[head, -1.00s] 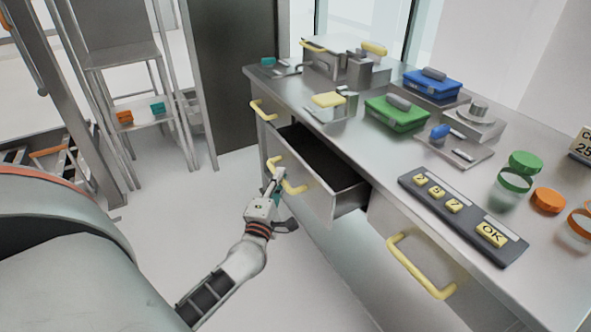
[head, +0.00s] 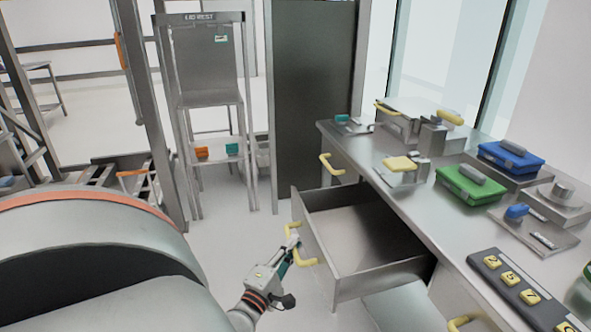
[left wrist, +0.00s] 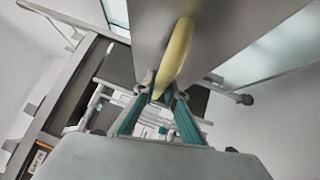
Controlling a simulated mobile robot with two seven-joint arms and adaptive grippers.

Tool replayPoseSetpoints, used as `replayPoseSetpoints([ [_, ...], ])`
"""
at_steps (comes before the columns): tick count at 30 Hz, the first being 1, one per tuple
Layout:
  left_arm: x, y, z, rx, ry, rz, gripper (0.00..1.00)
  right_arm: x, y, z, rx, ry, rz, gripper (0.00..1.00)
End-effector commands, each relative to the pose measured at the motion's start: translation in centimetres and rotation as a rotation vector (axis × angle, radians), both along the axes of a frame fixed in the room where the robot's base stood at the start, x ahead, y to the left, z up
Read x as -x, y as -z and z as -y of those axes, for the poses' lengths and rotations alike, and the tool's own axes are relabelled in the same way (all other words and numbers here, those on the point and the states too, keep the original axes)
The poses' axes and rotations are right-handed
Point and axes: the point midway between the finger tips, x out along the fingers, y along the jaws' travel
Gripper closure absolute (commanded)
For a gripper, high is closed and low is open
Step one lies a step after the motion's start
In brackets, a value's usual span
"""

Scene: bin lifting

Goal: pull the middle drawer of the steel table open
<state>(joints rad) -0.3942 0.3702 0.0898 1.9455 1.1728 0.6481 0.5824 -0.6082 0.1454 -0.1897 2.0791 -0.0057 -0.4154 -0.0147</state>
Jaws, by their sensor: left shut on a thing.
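The middle drawer (head: 345,275) of the steel table (head: 411,205) stands far out, with its empty inside showing. Its yellow handle (head: 304,257) is on the front panel. My left gripper (head: 292,243) is at this handle. In the left wrist view the handle (left wrist: 175,58) runs between the two fingertips (left wrist: 161,92), and the gripper is shut on it. My right gripper is not in view.
Closed drawers with yellow handles (head: 332,168) are on either side. A lid rest stand (head: 208,95) is behind. Floor left of the drawer is clear.

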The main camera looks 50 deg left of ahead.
Motion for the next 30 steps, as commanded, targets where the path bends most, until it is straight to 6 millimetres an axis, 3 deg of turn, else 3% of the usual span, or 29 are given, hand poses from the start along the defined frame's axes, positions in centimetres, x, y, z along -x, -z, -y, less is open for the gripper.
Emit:
replayPoseSetpoints([
  [3,0.0,0.0,0.0,0.000,0.000,0.000,1.00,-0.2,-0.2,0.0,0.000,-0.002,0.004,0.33],
  [4,0.0,0.0,0.0,0.000,0.000,0.000,0.83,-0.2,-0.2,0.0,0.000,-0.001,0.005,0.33],
  [6,0.0,0.0,0.0,0.000,0.000,0.000,0.71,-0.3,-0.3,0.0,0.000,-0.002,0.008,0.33],
  [19,0.6,0.2,0.3,-0.001,0.000,-0.004,0.71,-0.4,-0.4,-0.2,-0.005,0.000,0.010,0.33],
  [30,6.9,1.2,3.0,0.000,0.001,-0.005,0.71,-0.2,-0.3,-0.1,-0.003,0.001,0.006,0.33],
])
